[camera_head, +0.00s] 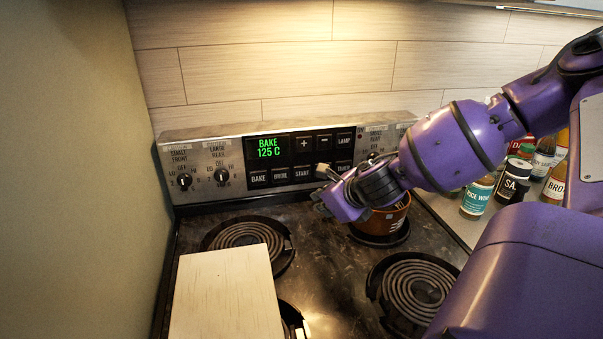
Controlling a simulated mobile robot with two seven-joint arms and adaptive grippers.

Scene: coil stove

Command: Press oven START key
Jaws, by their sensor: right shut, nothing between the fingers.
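The stove's control panel (225,160) has a lit display (269,147) reading BAKE 125 C in green. A row of dark keys lies below it: the BAKE key (258,178), a second key (280,175), and a third key (302,172) whose small label is hard to read. A fourth key (343,167) is partly covered by my gripper. My purple right gripper (321,188) is shut and empty, with its tip close to the lower key row, between the third and fourth keys. I cannot tell whether it touches the panel. My left gripper is out of view.
A brown pot (392,217) stands on the rear right burner, just behind my gripper. A pale board (226,295) covers the front left of the cooktop. Coil burners (416,290) lie around. Several bottles and jars (477,197) stand on the right counter.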

